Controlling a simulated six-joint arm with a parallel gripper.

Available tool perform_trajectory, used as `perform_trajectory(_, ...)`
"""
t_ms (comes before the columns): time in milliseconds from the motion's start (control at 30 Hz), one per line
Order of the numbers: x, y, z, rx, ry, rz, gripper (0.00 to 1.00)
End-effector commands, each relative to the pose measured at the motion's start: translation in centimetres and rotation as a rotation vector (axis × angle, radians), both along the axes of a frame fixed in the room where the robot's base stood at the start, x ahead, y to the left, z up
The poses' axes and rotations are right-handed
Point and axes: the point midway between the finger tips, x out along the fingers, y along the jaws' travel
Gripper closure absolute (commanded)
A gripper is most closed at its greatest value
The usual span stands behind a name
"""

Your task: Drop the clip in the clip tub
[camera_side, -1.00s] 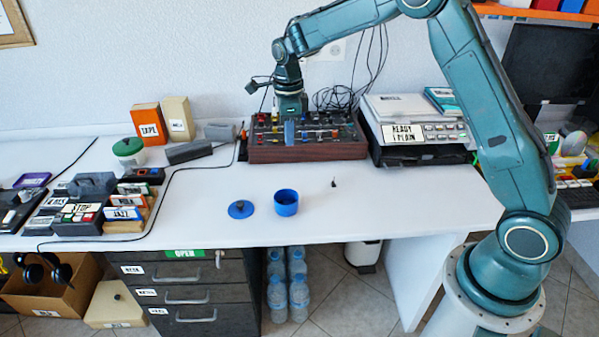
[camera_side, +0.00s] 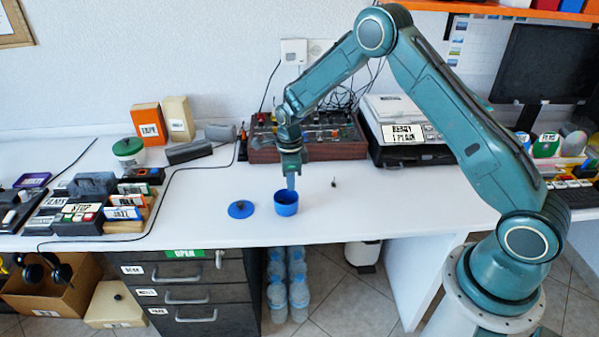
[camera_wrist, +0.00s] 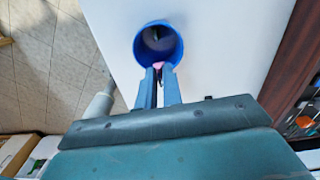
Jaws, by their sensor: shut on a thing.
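The clip tub is a small round blue cup (camera_side: 286,204) on the white desk near its front edge, open at the top. It also shows in the wrist view (camera_wrist: 158,46), with something dark inside that I cannot make out. My gripper (camera_side: 291,187) points down just over the tub. In the wrist view its fingertips (camera_wrist: 160,75) are close together at the tub's rim. They are shut on a small pink thing, which looks like the clip (camera_wrist: 158,66). The clip is too small to see in the side view.
A blue lid (camera_side: 241,209) lies left of the tub. A small dark object (camera_side: 334,183) lies to its right. A wood-sided panel of knobs (camera_side: 335,149) stands behind, and a printer-like machine (camera_side: 402,135) at back right. The desk around the tub is mostly clear.

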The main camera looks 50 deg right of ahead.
Motion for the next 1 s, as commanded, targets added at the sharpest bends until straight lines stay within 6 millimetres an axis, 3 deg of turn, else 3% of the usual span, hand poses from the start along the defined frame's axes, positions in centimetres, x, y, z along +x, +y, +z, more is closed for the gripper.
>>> perform_trajectory(367,0.0,0.0,-1.1,-0.001,-0.001,0.0,1.0)
perform_trajectory(700,0.0,0.0,-4.6,0.0,0.0,0.0,1.0)
perform_trajectory(1000,0.0,0.0,-5.0,0.0,-0.001,0.0,1.0)
